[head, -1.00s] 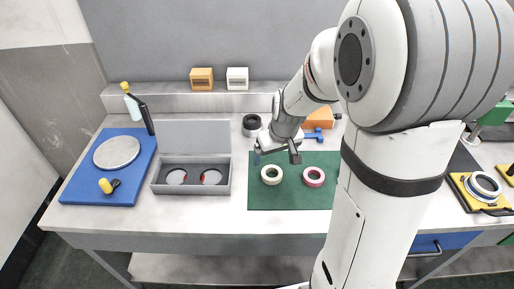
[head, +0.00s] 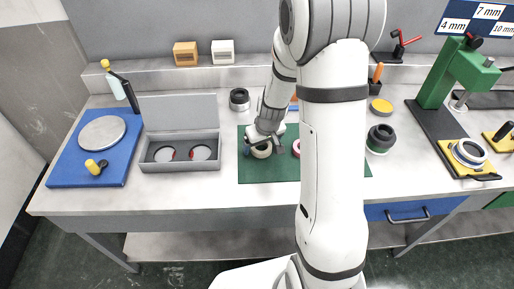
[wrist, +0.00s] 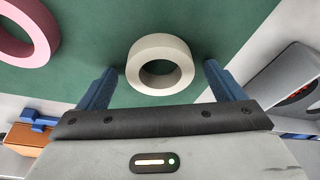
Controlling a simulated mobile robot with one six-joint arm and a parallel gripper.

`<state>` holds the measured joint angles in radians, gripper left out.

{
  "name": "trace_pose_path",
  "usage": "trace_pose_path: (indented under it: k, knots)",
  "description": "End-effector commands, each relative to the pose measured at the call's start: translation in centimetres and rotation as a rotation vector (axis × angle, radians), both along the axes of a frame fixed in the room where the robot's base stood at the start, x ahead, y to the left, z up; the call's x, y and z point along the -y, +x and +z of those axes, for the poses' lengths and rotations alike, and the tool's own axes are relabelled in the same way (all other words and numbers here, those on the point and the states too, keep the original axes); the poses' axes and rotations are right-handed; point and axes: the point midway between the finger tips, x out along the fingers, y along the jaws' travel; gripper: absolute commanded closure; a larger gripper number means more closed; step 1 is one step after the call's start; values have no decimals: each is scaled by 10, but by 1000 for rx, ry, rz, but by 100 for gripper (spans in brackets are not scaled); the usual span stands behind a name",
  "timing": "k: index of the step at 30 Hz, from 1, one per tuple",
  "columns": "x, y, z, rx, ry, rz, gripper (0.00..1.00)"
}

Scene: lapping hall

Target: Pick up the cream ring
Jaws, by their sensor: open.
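The cream ring (wrist: 160,45) lies flat on the green mat (wrist: 95,55) in the wrist view. In the head view the cream ring (head: 262,152) is partly covered by my gripper. My gripper (wrist: 158,72) is open, with one blue finger on each side of the ring's near edge. The fingertips look close to the ring but apart from it in the picture; their height above the mat is hard to tell. My gripper (head: 270,147) shows above the mat in the head view.
A pink ring (wrist: 25,30) lies on the mat beside the cream one, partly hidden by my arm in the head view. A grey open case (head: 180,165) with two discs stands left of the mat. A dark ring stack (head: 239,99) stands behind. An orange block (wrist: 28,138) is nearby.

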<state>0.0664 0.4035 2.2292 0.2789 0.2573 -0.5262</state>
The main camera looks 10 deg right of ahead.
Motion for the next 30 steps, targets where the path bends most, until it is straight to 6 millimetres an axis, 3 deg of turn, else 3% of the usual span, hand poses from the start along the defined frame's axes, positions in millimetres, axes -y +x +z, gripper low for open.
trace_pose_path:
  k: [4, 24, 30]
  knots:
    - [0, 0, 0, 1, 0, 0, 11]
    - [1, 0, 1, 1, 0, -2, 65]
    - [1, 0, 2, 2, 0, -2, 65]
